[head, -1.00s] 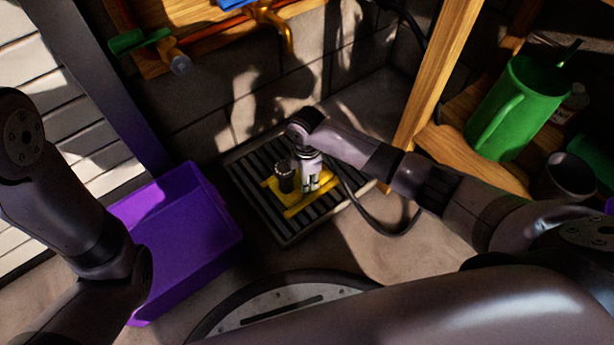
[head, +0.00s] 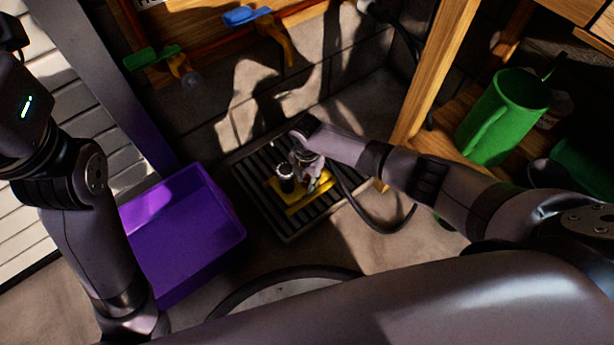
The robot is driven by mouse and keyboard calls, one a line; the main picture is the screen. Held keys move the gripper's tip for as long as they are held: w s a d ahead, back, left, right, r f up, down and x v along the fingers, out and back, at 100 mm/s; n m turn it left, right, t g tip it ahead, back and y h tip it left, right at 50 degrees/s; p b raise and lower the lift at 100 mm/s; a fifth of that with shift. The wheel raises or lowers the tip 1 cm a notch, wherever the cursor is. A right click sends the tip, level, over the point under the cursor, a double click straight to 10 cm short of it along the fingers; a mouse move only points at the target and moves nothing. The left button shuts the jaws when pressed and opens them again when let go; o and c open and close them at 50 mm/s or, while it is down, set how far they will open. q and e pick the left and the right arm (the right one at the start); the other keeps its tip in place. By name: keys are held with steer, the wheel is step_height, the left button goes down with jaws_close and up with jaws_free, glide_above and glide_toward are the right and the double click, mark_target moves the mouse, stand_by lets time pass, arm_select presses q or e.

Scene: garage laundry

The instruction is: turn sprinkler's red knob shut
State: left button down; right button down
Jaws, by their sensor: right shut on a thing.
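The sprinkler is a yellow base (head: 307,205) with a dark upright cylinder (head: 286,178) on it, standing on a slatted floor grate. My right gripper (head: 316,183) reaches down to the right of the cylinder, low over the yellow base. It is shut on a small part there, which I take to be the red knob; no red shows, as the fingers and wrist hide it. My left arm stands at the left, and its gripper is out of view.
A purple bin (head: 180,240) is left of the grate (head: 262,203). A black hose curves at the grate's right. A wooden shelf at the right holds a green watering can (head: 505,117). Wall pipes carry a green valve handle (head: 152,56) and a blue one (head: 246,16).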

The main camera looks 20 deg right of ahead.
steer(key=shift+n, duration=0.4)
steer(key=c, duration=1.3)
jaws_free()
